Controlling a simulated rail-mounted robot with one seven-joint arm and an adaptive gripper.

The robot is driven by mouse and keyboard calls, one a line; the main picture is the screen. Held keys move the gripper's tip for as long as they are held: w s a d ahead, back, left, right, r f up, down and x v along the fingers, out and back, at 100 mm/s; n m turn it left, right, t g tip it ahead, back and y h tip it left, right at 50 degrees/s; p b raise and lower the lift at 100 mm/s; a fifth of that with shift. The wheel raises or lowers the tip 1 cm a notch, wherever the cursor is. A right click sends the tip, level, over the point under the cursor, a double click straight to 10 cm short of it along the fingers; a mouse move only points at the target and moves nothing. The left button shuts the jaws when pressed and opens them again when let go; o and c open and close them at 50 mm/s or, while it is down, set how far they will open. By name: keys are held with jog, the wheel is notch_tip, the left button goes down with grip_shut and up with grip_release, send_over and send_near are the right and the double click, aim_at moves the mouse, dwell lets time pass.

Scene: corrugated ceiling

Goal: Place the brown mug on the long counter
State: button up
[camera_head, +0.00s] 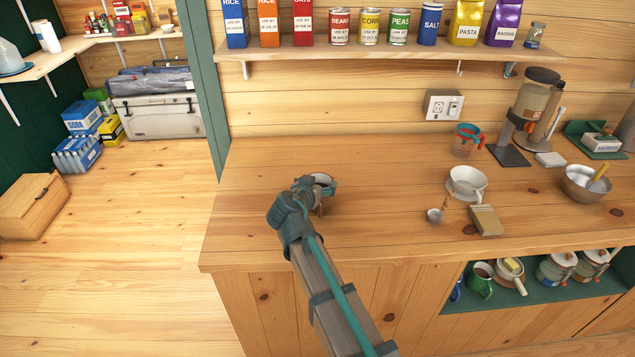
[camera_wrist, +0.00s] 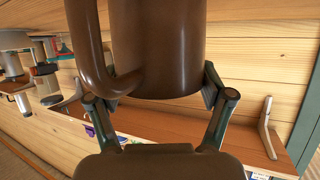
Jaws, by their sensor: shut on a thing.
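The brown mug (camera_wrist: 165,50) fills the upper middle of the wrist view, with its handle on the left. My gripper (camera_wrist: 158,88) is shut on the mug, one finger on either side of it. In the head view my gripper (camera_head: 321,190) is over the left part of the long wooden counter (camera_head: 390,205). There only a small part of the mug (camera_head: 322,179) shows, mostly hidden by the gripper. I cannot tell whether its base touches the counter.
The counter around my gripper is clear. A shelf (camera_head: 400,50) with several boxes and cans hangs behind.

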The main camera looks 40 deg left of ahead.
jog(key=shift+f, duration=0.15)
jog(key=o, duration=1.7)
jog(key=shift+r, duration=0.2)
jog(key=b+v, duration=0.3)
jog(key=v, duration=0.9)
